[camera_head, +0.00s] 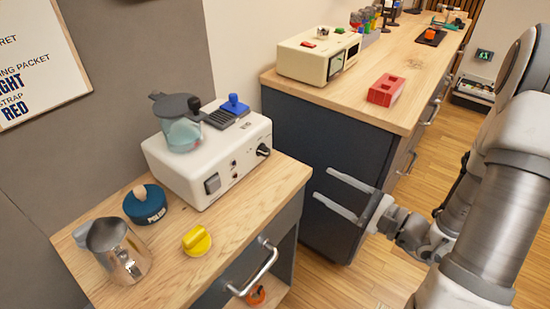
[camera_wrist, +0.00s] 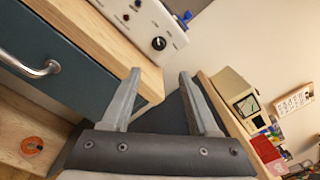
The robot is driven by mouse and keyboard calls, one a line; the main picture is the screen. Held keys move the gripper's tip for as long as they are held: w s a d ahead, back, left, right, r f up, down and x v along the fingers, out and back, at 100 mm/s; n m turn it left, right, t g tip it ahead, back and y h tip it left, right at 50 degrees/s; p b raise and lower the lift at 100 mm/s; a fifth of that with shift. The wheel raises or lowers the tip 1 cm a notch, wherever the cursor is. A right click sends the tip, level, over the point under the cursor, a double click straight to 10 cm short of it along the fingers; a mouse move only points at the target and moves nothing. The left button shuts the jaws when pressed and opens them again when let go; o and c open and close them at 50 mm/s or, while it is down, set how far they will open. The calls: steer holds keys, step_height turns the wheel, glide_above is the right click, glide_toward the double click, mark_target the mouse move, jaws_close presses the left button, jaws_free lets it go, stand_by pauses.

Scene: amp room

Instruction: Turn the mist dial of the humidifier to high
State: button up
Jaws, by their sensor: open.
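A white box-shaped appliance (camera_head: 185,169), which looks like the humidifier, stands on the near wooden counter, with a translucent vessel (camera_head: 183,135) on top. A black round dial (camera_head: 264,149) sits at the right end of its front panel. The dial also shows in the wrist view (camera_wrist: 158,43), with a light pointer mark on it; its setting is too small to read. My gripper (camera_head: 335,190) is open and empty, to the right of the appliance and apart from it. In the wrist view my gripper (camera_wrist: 160,75) has the dial just beyond its fingertips.
A steel pitcher (camera_head: 118,252), a teal round tin (camera_head: 145,205) and a yellow knob-shaped object (camera_head: 196,240) share the near counter. A drawer handle (camera_head: 258,270) sticks out below. A cream device (camera_head: 318,56) and red block (camera_head: 386,89) are on the far counter.

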mark_target(267, 153)
steer(key=b+x, duration=0.1)
steer(key=x, duration=1.6)
steer(key=shift+a, duration=0.1)
jaws_close()
